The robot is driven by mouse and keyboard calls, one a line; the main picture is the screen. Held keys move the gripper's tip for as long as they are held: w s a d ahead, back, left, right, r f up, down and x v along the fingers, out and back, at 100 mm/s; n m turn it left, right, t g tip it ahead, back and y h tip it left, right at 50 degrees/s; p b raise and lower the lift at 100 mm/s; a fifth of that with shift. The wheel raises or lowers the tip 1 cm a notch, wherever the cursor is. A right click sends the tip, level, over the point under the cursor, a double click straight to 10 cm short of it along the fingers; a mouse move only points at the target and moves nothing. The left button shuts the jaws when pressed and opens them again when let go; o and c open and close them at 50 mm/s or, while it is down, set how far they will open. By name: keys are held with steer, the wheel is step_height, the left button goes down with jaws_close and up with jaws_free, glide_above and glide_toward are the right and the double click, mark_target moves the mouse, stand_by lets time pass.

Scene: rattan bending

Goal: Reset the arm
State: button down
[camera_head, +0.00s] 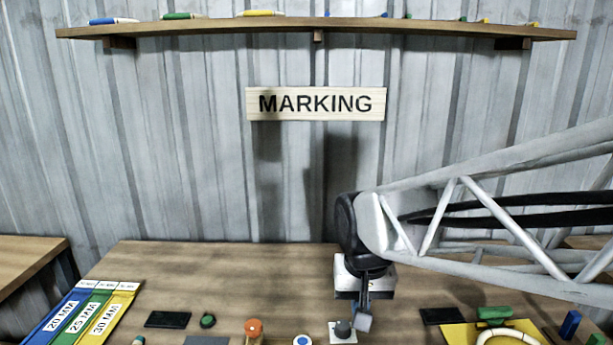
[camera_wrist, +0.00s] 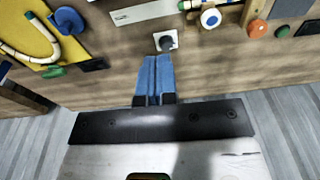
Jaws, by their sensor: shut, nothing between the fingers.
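My arm comes in from the right in the head view and ends in my gripper (camera_head: 363,322), which hangs over the middle of the wooden table (camera_head: 220,265). In the wrist view my gripper (camera_wrist: 153,58) has its two blue fingers side by side, shut with nothing between them. A grey knob on a white square plate (camera_head: 342,333) appears beside the fingertips in the head view. In the wrist view the knob (camera_wrist: 166,41) lies just beyond the fingertips, apart from them in the picture. I cannot tell the fingers' height above the table.
Blue, green and yellow strips (camera_head: 78,318) marked 20, 25 and 30 MM lie at left. An orange knob (camera_head: 253,327) and dark pads (camera_head: 167,319) are on the table. A yellow board (camera_head: 455,334) with a bent cane (camera_head: 510,334) is at right. A shelf (camera_head: 350,26) hangs above.

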steer(key=s+d+t, duration=0.1)
steer(key=s+d, duration=0.8)
steer(key=s, duration=0.3)
steer(key=shift+s+d+r, duration=0.15)
stand_by(1.5)
